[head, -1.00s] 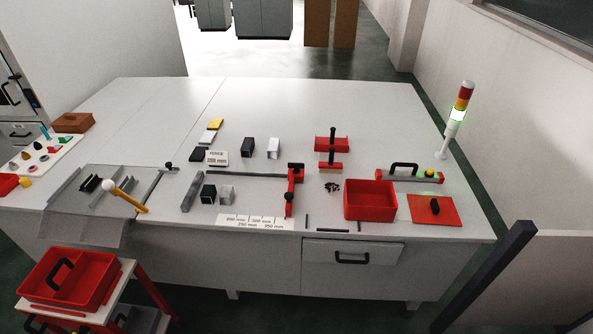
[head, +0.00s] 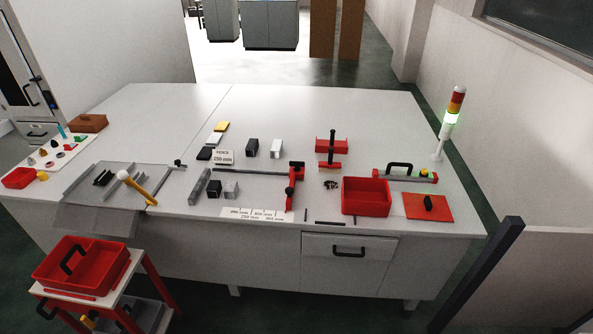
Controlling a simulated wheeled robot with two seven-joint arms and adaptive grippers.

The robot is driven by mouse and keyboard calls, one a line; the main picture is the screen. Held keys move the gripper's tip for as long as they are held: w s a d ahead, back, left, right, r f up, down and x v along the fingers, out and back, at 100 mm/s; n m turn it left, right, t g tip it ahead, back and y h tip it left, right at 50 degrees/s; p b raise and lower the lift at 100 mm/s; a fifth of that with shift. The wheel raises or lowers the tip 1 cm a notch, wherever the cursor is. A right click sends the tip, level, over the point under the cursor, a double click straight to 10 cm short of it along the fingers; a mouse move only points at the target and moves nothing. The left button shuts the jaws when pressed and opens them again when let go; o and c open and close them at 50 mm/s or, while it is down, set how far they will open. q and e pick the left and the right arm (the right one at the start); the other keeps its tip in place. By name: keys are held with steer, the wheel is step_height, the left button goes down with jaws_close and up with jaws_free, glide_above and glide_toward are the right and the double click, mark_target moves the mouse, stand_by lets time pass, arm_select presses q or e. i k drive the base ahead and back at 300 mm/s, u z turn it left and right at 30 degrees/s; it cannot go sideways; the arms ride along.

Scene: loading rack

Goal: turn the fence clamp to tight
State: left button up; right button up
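The red fence (head: 291,198) stands on the white table at the right end of a long dark rail (head: 245,171). A small sign (head: 222,157) behind the rail appears to read "FENCE 250 mm". Neither of my grippers is in view.
A label strip with mm values (head: 257,214) lies in front of the fence. A red bin (head: 365,197), a red plate (head: 427,207) and a lit signal tower (head: 450,120) are to the right. The table's back is clear.

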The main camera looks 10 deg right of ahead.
mark_target(298, 164)
steer(key=u, duration=0.8)
steer(key=i, duration=0.95)
steer(key=z, duration=0.5)
steer(key=i, duration=0.6)
steer(key=z, duration=0.4)
